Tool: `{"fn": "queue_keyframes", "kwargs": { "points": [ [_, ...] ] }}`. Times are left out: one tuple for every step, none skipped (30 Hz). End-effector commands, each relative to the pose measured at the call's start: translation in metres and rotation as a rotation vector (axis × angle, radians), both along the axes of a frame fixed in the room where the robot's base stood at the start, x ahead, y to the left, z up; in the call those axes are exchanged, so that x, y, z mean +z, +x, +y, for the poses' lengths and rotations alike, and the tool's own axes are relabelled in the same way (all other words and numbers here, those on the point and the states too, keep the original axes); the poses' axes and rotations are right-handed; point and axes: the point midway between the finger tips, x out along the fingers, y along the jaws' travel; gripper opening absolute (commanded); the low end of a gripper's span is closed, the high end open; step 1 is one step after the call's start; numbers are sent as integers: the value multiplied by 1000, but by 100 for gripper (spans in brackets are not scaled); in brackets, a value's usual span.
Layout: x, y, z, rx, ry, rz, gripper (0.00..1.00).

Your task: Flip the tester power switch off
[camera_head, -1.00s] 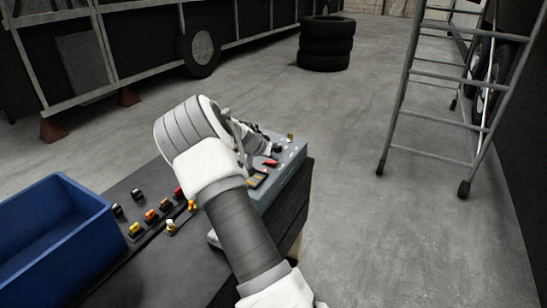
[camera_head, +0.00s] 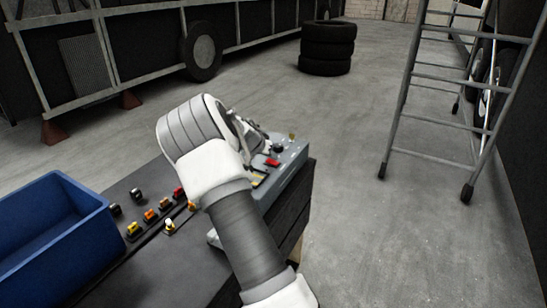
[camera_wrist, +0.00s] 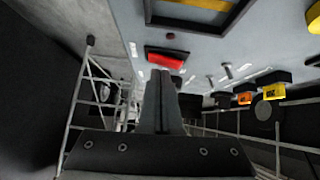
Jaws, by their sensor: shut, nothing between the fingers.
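The tester is a grey box (camera_head: 292,165) at the right end of the dark bench, partly hidden by my arm. A red rocker switch (camera_head: 272,162) sits on its top panel, and it also shows in the wrist view (camera_wrist: 165,58). I cannot tell which way the rocker is tipped. My gripper (camera_wrist: 160,75) is shut and empty, its fingertips close to the red switch in the wrist view. I cannot tell whether they touch it. In the head view my gripper (camera_head: 257,138) is over the panel, partly hidden behind my wrist.
Several coloured connectors (camera_head: 150,215) lie on the bench beside a blue bin (camera_head: 60,235). A tyre stack (camera_head: 326,48) and a ladder (camera_head: 435,110) stand on the floor beyond.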

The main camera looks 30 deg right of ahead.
Motion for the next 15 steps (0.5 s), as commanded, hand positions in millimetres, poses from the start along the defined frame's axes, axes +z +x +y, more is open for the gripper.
{"fn": "queue_keyframes", "kwargs": {
  "points": [
    [0, 0, 0, 0, 0, 0, 0],
    [0, 0, 0, 0, 0, 0, 0],
    [0, 0, 0, 0, 0, 0, 0],
    [0, 0, 0, 0, 0, 0, 0],
    [0, 0, 0, 0, 0, 0, 0],
    [1, 0, 0, 0, 0, 0, 0],
    [3, 0, -1, 0, 0, 0, 0],
    [5, -1, -1, 0, 0, 0, 0],
    [9, -1, -2, 0, 0, -2, 0],
    [13, -1, -3, 0, 0, -2, 0],
    [17, -2, -5, -1, 0, -2, 0],
    [25, -2, -7, -1, -1, -3, 0],
    [32, -3, -8, 0, 0, -3, 0],
    [39, -4, -10, 0, 0, -3, 0],
    [48, -5, -12, 0, 0, -3, 0]
  ]
}}
